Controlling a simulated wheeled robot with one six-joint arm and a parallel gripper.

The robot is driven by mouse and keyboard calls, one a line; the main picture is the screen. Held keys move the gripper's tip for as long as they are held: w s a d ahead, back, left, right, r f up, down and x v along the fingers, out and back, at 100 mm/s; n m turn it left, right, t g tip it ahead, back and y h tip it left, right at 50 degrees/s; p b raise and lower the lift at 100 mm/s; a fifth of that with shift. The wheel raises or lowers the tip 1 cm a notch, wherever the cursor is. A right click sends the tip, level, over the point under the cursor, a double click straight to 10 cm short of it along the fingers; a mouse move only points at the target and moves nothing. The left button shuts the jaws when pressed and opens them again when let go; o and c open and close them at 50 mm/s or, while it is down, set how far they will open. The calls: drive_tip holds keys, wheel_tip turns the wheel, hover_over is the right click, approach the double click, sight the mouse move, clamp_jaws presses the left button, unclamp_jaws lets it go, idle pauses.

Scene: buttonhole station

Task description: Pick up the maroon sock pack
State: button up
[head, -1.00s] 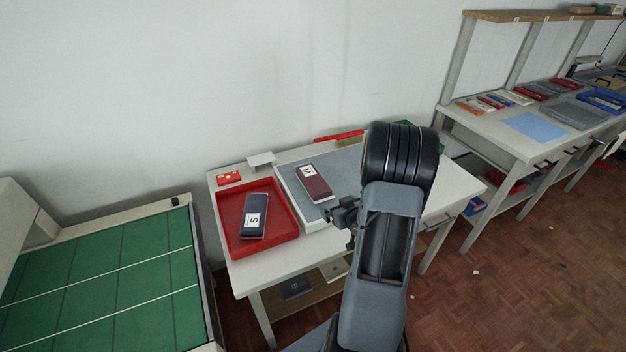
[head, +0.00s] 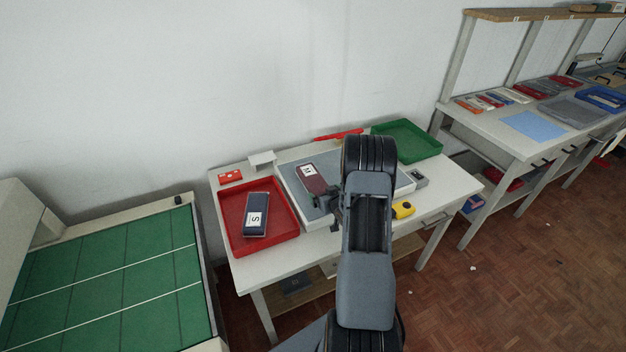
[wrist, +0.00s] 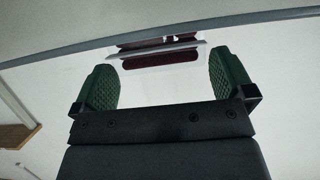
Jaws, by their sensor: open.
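The maroon sock pack (head: 312,179) lies on a grey-topped platform (head: 290,180) on the white table. It has a white label at its far end. In the wrist view the maroon pack (wrist: 160,58) shows edge-on beyond and between the fingertips. My gripper (head: 333,208) is at the platform's front side, close to the near end of the pack, and is partly hidden by my arm. In the wrist view my gripper (wrist: 161,82) has its two green fingers wide apart with nothing between them.
A red tray (head: 236,252) left of the platform holds a navy pack (head: 255,214). A green tray (head: 418,154) stands at the back right. A yellow object (head: 403,210) and a small grey box (head: 417,178) lie right of my arm. A green-topped table (head: 100,265) is at far left.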

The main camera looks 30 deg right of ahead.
sight(313, 181)
drive_tip(key=shift+x, duration=1.2)
drive_tip(key=shift+r, duration=0.1)
drive_tip(key=c, duration=0.7)
